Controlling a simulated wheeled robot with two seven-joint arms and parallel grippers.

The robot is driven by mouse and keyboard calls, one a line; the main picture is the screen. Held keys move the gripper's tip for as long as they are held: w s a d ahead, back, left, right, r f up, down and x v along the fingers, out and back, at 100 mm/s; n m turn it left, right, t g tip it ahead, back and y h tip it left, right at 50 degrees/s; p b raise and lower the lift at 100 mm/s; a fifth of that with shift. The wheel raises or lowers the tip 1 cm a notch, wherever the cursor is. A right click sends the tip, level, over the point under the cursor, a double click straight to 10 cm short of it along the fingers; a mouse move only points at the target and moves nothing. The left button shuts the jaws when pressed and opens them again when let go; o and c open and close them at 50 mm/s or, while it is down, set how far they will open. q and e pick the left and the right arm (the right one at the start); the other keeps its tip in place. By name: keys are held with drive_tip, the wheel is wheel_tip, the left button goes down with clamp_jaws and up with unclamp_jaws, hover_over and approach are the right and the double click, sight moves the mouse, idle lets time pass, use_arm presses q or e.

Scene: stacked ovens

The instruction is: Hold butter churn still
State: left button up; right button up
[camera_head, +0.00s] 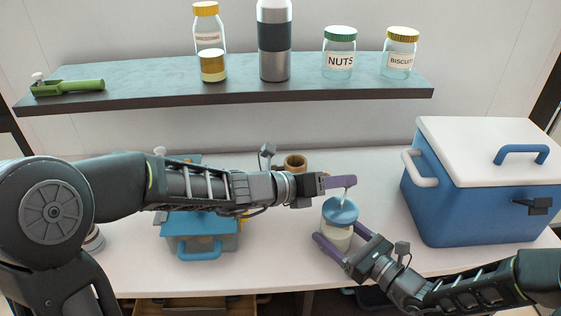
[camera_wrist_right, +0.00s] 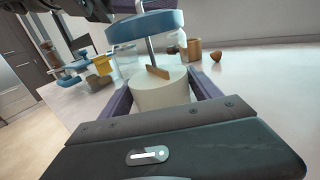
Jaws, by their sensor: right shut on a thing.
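The butter churn (camera_head: 337,238) stands upright on the white counter, a clear jar with pale contents, a blue lid (camera_head: 340,211) and a thin light rod rising from the lid. My right gripper (camera_head: 338,240) has its purple fingers on either side of the jar and is shut on it. In the right wrist view the pale contents (camera_wrist_right: 163,95) sit between the fingers, with a rod and brown paddle under the blue lid (camera_wrist_right: 145,28). My left gripper (camera_head: 341,182) is at the top of the rod. Its fingers are seen edge-on, so their gap and any grip are hidden.
A blue cooler (camera_head: 480,212) with a white lid stands at the right. A blue container (camera_head: 203,242) lies partly under my left arm, and a brown cup (camera_head: 295,163) stands behind it. A shelf (camera_head: 130,88) above holds jars and a flask.

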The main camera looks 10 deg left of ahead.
use_arm(q)
drive_tip(key=v, duration=0.8)
drive_tip(key=d+m+g+h, duration=0.1)
drive_tip(key=m, duration=0.1)
drive_tip(key=d+m+g+h, duration=0.1)
drive_tip(key=m+g, duration=0.1)
drive_tip(key=m, duration=0.1)
drive_tip(key=d+r+m+g+h, duration=0.1)
drive_tip(key=d+m+g, duration=0.1)
drive_tip(key=shift+w+d+m, duration=0.1)
drive_tip(key=shift+w+m, duration=0.2)
drive_tip(key=a+r+m+g+h, duration=0.1)
drive_tip(key=a+r+m+g, duration=0.3)
drive_tip(key=a+m, duration=0.4)
drive_tip(key=shift+s+a, duration=0.3)
drive_tip(key=shift+a, duration=0.6)
drive_tip(key=shift+c, duration=0.6)
